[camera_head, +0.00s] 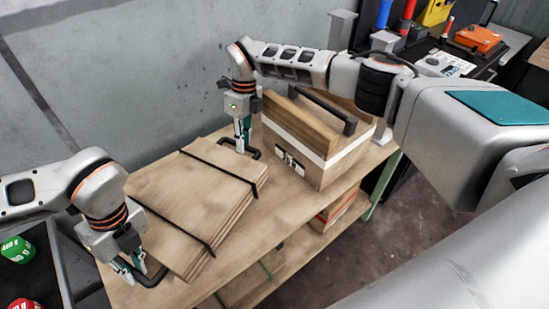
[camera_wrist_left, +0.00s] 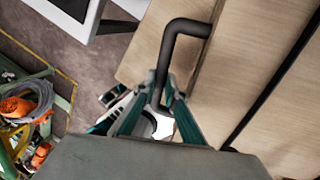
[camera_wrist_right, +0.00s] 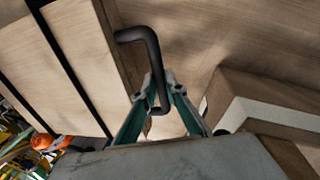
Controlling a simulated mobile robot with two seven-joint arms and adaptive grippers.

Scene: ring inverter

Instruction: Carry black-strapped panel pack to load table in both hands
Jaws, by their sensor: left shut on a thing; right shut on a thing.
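The panel pack (camera_head: 200,197) is a stack of light wooden panels bound by two black straps, with a black handle at each end. It is at the wooden table, lying tilted across the view; I cannot tell if it touches the top. My left gripper (camera_head: 134,270) is shut on the near-left handle, which also shows in the left wrist view (camera_wrist_left: 180,32). My right gripper (camera_head: 243,142) is shut on the far-right handle, also seen in the right wrist view (camera_wrist_right: 140,36). Parts of both handles are hidden by the fingers.
A wooden box (camera_head: 317,142) with a white band, latch and black handle stands on the table (camera_head: 267,222) close to my right gripper. A dark bench at the back right holds an orange case (camera_head: 478,39). Green and red items (camera_head: 17,250) sit at lower left.

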